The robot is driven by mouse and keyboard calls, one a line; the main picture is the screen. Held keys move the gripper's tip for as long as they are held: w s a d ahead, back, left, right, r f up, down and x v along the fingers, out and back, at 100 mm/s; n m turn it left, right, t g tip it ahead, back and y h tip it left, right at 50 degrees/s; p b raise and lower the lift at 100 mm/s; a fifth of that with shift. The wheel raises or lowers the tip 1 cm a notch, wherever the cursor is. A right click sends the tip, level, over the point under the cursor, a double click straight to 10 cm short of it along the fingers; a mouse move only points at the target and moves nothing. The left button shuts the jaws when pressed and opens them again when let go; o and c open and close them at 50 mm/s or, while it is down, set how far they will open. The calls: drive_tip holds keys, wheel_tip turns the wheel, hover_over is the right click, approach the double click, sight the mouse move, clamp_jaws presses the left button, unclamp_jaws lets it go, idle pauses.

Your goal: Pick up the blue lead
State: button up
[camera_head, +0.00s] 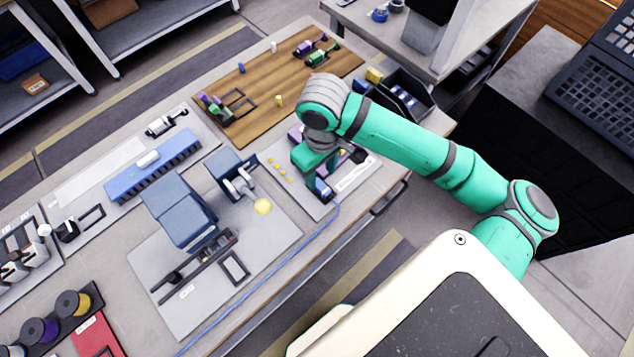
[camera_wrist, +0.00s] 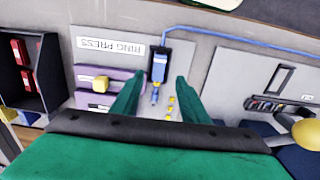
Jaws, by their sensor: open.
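A thin blue lead (camera_head: 270,277) runs along the front edge of the bench in the head view. It ends near a dark and blue tool-like piece (camera_wrist: 158,63) on the ring press board, and the lead (camera_wrist: 235,42) also shows in the wrist view. My gripper (camera_wrist: 160,84) is open. In the wrist view its two green fingers appear on either side of the lower end of the blue piece, with nothing seen between them in contact. I cannot tell the height gap. In the head view my gripper (camera_head: 318,186) is over the ring press board, partly hidden by my wrist.
The ring press board (camera_head: 357,178) carries purple blocks (camera_wrist: 107,88) and small yellow pieces (camera_wrist: 170,108). A black bin (camera_head: 408,92) is at the back right. A wooden board (camera_head: 265,100) with parts lies behind. A blue box (camera_head: 178,212) stands left.

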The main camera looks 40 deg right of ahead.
sight(323, 188)
drive_tip(key=f, duration=0.5)
drive_tip(key=shift+s+d+f, duration=0.1)
drive_tip(key=shift+s, duration=0.3)
drive_tip(key=shift+f, duration=0.65)
drive_tip(key=shift+c, duration=0.6)
clamp_jaws()
